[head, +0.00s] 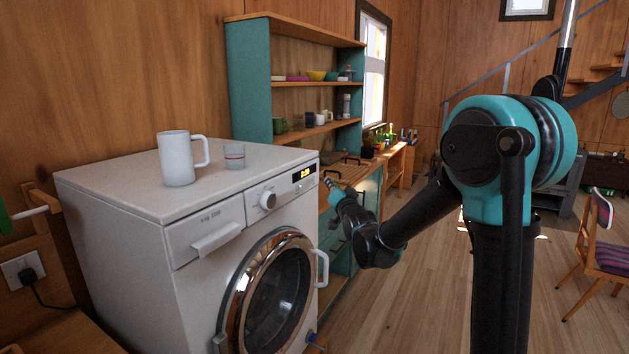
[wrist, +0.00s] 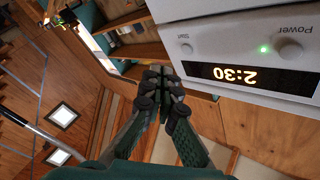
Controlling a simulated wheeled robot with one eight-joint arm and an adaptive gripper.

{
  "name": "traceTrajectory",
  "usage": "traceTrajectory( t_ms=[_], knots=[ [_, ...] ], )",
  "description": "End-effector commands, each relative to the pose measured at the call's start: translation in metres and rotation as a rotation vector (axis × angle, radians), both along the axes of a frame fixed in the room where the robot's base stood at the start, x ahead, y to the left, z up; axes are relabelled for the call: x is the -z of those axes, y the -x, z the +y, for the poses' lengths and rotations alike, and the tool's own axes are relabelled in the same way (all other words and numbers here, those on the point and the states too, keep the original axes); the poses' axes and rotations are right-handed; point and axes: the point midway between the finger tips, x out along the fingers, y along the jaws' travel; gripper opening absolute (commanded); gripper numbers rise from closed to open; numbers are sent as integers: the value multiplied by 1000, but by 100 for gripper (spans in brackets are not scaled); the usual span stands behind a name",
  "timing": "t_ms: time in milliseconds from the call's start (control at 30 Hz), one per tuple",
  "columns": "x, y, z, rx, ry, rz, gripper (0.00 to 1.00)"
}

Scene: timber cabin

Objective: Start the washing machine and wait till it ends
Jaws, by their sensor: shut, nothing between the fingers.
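The white washing machine (head: 130,235) stands at the left with its round chrome-rimmed door (head: 270,295), which looks closed. Its display (head: 303,174) is lit. In the wrist view, where the panel appears upside down, the display (wrist: 235,75) reads 2:30. The Power button (wrist: 290,48) has a green light beside it. The Start button (wrist: 186,48) is at the other end of the panel. My gripper (head: 329,184) is shut and empty, just beyond the panel's right end. In the wrist view its fingertips (wrist: 163,72) are near the Start button but appear apart from it.
A white mug (head: 176,160) and a small glass (head: 234,155) stand on the machine's top. A teal shelf unit (head: 250,90) and a wooden counter (head: 345,172) lie beyond it. A striped chair (head: 606,230) is at the right. The wooden floor (head: 410,310) between is clear.

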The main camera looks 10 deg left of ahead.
Motion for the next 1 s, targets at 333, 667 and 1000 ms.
traceTrajectory(
  t_ms=[333, 667, 1000],
  knots=[
    [0, -7, 21, 0, 0, 0, 0],
    [0, -8, 22, 1, 1, 0, 0],
    [0, -8, 22, 1, 0, 1, 0]
  ],
)
